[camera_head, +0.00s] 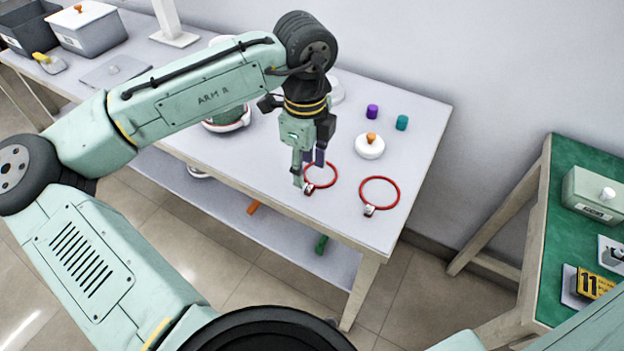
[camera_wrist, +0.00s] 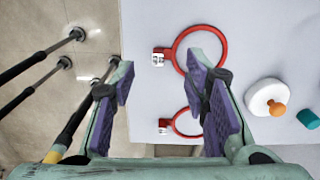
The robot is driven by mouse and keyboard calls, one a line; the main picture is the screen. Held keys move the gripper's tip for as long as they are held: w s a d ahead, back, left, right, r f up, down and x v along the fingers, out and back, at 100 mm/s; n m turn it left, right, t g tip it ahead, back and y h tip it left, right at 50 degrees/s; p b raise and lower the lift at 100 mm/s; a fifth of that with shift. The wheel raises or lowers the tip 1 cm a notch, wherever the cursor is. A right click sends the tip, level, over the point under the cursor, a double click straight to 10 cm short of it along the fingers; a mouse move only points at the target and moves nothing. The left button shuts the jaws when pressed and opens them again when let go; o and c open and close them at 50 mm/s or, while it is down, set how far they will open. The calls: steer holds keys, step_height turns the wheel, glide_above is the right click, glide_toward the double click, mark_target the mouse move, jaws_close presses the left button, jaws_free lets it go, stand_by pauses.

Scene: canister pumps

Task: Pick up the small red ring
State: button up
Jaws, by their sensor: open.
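Two red rings, each with a small tag, lie on the white table. In the head view the left one (camera_head: 336,175) looks the smaller; the other ring (camera_head: 399,192) lies to its right. My gripper (camera_head: 309,172) is open and empty, pointing down over the left ring, with a finger covering part of it. In the wrist view (camera_wrist: 160,75) one purple-padded finger overlaps both rings. The upper ring (camera_wrist: 199,28) there appears to be the left one; the lower ring (camera_wrist: 174,120) is partly hidden. The fingers' height above the table is unclear.
A white disc with an orange knob (camera_head: 369,149), a purple cylinder (camera_head: 372,111) and a teal cylinder (camera_head: 402,122) stand behind the rings on the table (camera_head: 420,150). The table's front edge is close to the rings. A green-topped table (camera_head: 560,240) stands to the right.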

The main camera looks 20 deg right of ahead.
mark_target(307, 184)
step_height(307, 184, down, 5)
steer(key=shift+w+f+p, duration=0.1)
steer(key=shift+p, duration=0.45)
steer(key=shift+c, duration=0.2)
steer(key=c, duration=0.9)
